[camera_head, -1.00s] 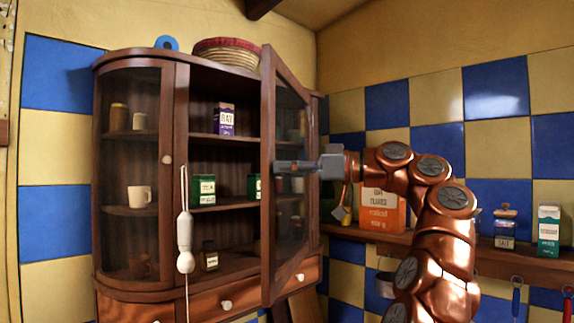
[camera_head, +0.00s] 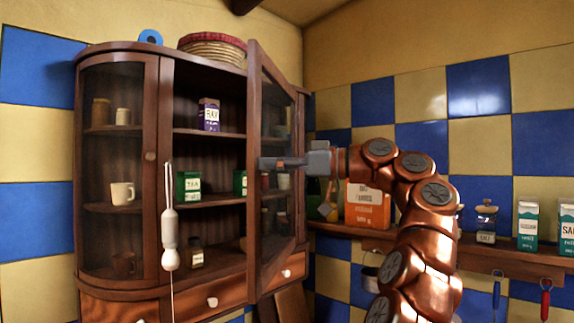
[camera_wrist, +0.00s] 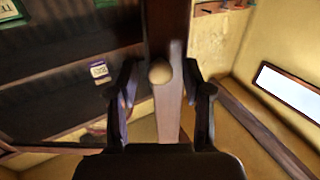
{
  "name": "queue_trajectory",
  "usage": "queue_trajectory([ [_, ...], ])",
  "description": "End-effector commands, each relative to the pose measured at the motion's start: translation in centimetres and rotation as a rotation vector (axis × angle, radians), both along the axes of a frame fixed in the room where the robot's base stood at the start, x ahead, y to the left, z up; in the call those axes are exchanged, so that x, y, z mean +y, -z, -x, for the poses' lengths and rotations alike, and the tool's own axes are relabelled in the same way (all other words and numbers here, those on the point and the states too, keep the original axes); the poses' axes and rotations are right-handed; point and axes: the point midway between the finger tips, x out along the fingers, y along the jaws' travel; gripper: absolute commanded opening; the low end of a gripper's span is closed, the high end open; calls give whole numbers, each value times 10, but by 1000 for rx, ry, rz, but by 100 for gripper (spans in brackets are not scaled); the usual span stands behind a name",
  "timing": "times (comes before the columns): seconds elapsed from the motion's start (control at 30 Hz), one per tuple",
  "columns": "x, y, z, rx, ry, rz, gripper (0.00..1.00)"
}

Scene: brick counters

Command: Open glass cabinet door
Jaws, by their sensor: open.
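The wooden cabinet (camera_head: 166,132) stands against the tiled wall at the left in the head view. Its glass door (camera_head: 254,200) is swung outward, and the shelves behind it show. My gripper (camera_head: 268,163) is at the door's free edge, about halfway up. In the wrist view my gripper (camera_wrist: 161,95) is open, with its fingers on either side of the pale round knob (camera_wrist: 160,72) and the door's edge. I cannot tell whether the fingers touch the door. The knob is hidden in the head view.
A purple box (camera_head: 209,115), a green tea tin (camera_head: 188,187) and a small brown jar (camera_head: 196,252) stand on the cabinet shelves. A wall shelf (camera_head: 500,258) with several packages runs at the right behind my arm.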

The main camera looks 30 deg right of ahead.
Motion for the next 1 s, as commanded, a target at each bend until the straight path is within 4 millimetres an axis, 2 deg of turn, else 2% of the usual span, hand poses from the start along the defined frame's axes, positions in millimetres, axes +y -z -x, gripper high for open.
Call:
queue_trajectory([
  [1.0, -56, 0, 58, 2, 4, 1, 50],
])
